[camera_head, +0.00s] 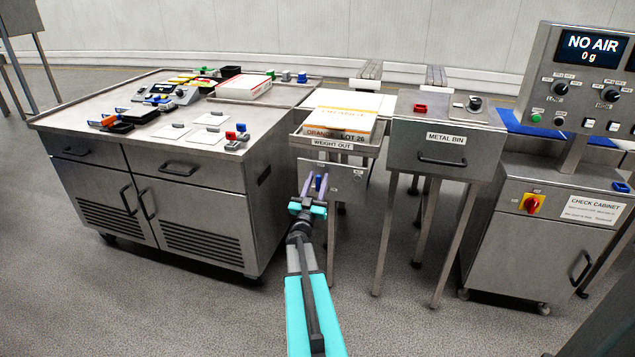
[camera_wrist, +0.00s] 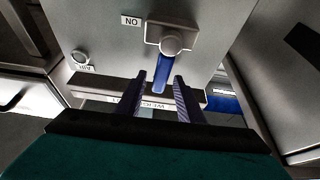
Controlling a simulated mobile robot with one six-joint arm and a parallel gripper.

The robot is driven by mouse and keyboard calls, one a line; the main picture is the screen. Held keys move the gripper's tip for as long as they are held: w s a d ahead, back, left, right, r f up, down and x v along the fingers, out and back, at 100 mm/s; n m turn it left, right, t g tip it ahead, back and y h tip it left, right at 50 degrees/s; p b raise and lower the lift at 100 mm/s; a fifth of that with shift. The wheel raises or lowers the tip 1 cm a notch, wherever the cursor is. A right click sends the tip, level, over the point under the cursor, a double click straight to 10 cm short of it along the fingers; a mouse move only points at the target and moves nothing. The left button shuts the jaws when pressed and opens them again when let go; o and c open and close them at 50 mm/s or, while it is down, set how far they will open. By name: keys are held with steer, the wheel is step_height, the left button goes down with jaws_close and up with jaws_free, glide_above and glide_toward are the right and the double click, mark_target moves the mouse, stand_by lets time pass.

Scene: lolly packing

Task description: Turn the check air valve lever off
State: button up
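The valve lever (camera_wrist: 161,74) is a blue handle hanging from a grey round pivot on a metal panel (camera_wrist: 105,40). In the wrist view the panel's lettering is upside down, and an ON label (camera_wrist: 131,20) sits beside the pivot. The lever points away from the pivot toward my gripper. My gripper (camera_head: 316,177), with two purple ribbed fingers, is open in front of this panel under the WEIGHT OUT tray. In the wrist view the lever's free end lies between the fingertips of my gripper (camera_wrist: 160,80), with small gaps on both sides.
The WEIGHT OUT tray (camera_head: 298,137) holds an orange LOT 26 carton (camera_head: 345,112) just above my gripper. A METAL BIN cabinet (camera_head: 410,145) stands right. The check cabinet (camera_head: 510,250) carries a display (camera_head: 592,50) reading NO AIR, 0 g. A workbench (camera_head: 205,190) is left.

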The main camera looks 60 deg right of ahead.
steer(key=v, duration=1.3)
steer(key=shift+s, duration=0.25)
steer(key=shift+w+a, duration=0.1)
steer(key=shift+a, duration=0.05)
